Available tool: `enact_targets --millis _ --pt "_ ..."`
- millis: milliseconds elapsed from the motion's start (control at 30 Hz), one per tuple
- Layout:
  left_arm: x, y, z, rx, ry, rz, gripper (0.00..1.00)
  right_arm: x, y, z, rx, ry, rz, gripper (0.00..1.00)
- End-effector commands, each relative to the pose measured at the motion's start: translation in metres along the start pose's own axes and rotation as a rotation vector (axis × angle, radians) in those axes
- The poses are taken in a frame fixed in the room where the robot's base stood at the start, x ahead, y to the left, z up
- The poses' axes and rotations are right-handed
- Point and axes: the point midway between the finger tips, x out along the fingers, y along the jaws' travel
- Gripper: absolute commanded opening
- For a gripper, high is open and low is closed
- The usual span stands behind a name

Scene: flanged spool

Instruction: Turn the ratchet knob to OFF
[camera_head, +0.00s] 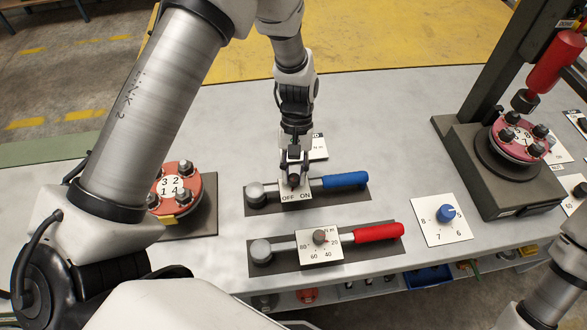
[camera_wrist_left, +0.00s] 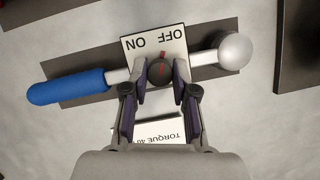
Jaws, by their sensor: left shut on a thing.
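The ratchet with the blue handle (camera_head: 345,181) lies on a dark mat on the bench. It also shows in the left wrist view (camera_wrist_left: 68,88), with its round silver head at the right. A white OFF/ON plate (camera_head: 296,196) sits at its middle. The dark ratchet knob (camera_wrist_left: 160,72) stands on this plate and carries a red mark, which points away from my wrist, toward the lettering between OFF and ON. My left gripper (camera_head: 293,178) is over the plate, its fingers shut on the knob. My right gripper is not in view; only part of my right arm shows at lower right.
A red-handled wrench (camera_head: 378,232) with a numbered dial lies in front. A blue knob on a white card (camera_head: 441,222) is to the right. A red flanged part (camera_head: 176,188) stands left, and a dark stand (camera_head: 480,165) holds another at right. A TORQUE card (camera_wrist_left: 160,131) lies behind the ratchet.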

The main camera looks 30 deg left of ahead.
Motion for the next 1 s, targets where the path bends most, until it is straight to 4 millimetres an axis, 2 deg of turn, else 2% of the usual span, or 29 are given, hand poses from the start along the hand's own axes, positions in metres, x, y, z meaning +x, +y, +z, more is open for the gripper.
enact_targets --millis 400,900,933,1000 --pt "0.0017 0.0009 0.0001 0.175 -0.001 -0.073 0.0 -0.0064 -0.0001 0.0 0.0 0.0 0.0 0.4" --pt "0.0019 0.0009 -0.0002 0.193 0.0 -0.08 0.0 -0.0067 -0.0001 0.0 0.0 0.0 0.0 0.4" --pt "0.0018 0.0009 -0.0002 0.193 0.0 -0.08 0.34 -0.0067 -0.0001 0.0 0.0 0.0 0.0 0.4" --pt "0.0016 0.0009 -0.0002 0.193 0.0 -0.08 0.52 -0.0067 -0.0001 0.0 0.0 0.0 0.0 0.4"
